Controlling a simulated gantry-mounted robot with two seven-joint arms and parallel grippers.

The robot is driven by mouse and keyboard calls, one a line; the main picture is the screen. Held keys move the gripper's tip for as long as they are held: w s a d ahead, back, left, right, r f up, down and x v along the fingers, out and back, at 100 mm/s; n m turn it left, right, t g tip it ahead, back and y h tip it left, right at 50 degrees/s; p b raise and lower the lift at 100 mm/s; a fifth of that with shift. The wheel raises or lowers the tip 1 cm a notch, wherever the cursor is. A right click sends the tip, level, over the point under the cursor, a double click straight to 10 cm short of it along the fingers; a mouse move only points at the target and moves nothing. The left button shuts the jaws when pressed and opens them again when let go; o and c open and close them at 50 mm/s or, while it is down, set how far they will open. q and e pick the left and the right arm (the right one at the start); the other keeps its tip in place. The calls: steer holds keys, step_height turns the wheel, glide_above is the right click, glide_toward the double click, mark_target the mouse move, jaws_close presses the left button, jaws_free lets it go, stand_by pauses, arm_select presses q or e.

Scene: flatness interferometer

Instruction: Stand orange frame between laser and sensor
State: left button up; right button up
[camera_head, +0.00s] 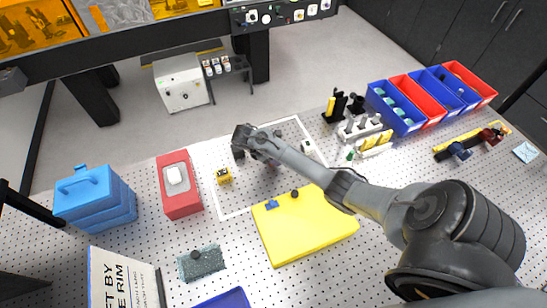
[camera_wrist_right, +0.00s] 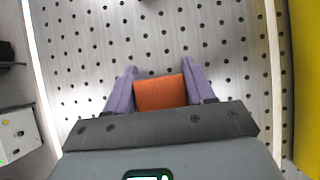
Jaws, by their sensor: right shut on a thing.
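My right gripper (camera_head: 238,152) hangs over the white-outlined area of the perforated bench. In the right wrist view my right gripper (camera_wrist_right: 158,70) has its purple fingers shut on an orange block-like piece (camera_wrist_right: 160,93), the orange frame; only part of it shows. The piece is hidden in the head view. A small yellow unit (camera_head: 223,175) stands left of the gripper, and a small white unit (camera_head: 307,146) stands to the right, past the forearm. I cannot tell for sure which is the laser and which the sensor. My left gripper is out of view.
A yellow mat (camera_head: 300,228) lies in front of the outlined area, with small parts at its far edge. A red tray (camera_head: 180,199) and blue case (camera_head: 95,198) stand left. Blue and red bins (camera_head: 400,122) stand right. My forearm crosses the bench and hides part of it.

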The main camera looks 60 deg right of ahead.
steer(key=shift+f, duration=0.5)
steer(key=shift+f, duration=0.1)
steer(key=o, duration=1.1)
